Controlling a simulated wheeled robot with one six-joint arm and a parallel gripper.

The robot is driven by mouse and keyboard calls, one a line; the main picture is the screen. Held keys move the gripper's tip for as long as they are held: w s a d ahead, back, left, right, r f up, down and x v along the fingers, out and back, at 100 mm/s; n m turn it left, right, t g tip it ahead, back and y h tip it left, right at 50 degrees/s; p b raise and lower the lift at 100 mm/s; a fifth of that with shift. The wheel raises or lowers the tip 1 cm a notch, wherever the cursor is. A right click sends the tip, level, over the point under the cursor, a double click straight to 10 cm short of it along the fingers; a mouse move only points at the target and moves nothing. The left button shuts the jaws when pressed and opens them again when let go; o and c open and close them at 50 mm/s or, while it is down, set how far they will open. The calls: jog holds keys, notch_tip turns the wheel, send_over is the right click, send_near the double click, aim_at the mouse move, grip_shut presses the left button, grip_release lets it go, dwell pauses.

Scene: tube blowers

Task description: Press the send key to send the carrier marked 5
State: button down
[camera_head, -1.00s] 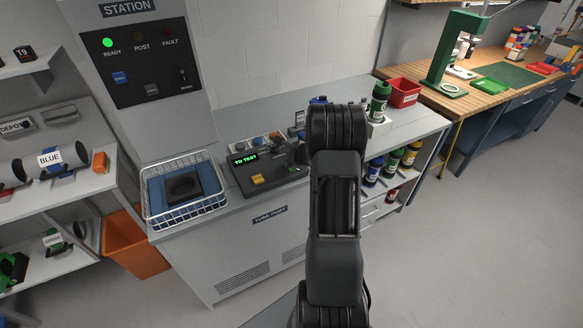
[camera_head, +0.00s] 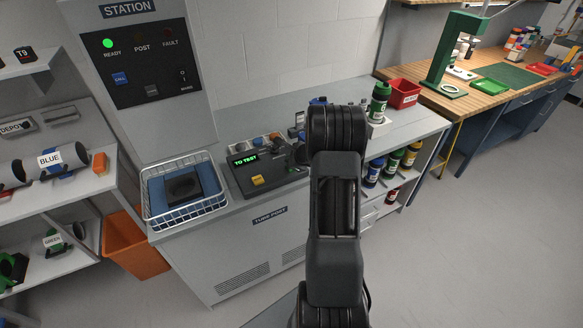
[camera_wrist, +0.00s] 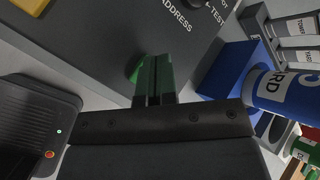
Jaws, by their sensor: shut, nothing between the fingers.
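The dark console (camera_head: 246,181) stands on the tube post counter; its green display (camera_head: 243,160) reads "TO TEST". A yellow key (camera_head: 258,180) sits on its face. In the wrist view, my gripper (camera_wrist: 153,61) is shut and empty over the console face (camera_wrist: 100,45), near the word "ADDRESS". A bright green patch (camera_wrist: 134,70) shows beside the fingertips, perhaps a key mostly hidden behind them. I cannot tell whether they touch it. The yellow key (camera_wrist: 86,7) is at the wrist view's top edge. I see no carrier clearly marked 5. In the head view my arm hides the gripper.
A wire basket (camera_head: 214,203) with a blue pad stands left of the console. The station panel (camera_head: 137,60) shows a lit green READY lamp (camera_head: 108,43). A blue block (camera_wrist: 228,68) and labelled blue cylinder (camera_wrist: 285,93) are close right of my gripper. Carriers lie on the left shelves.

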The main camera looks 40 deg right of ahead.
jog(key=shift+f+b, duration=0.85)
jog(key=shift+b, duration=0.35)
dwell(1.3)
jog(key=shift+r, duration=0.15)
jog(key=shift+r+p, duration=0.55)
jog(key=shift+r, duration=0.3)
jog(key=shift+r+p, duration=1.85)
jog(key=shift+r, duration=0.55)
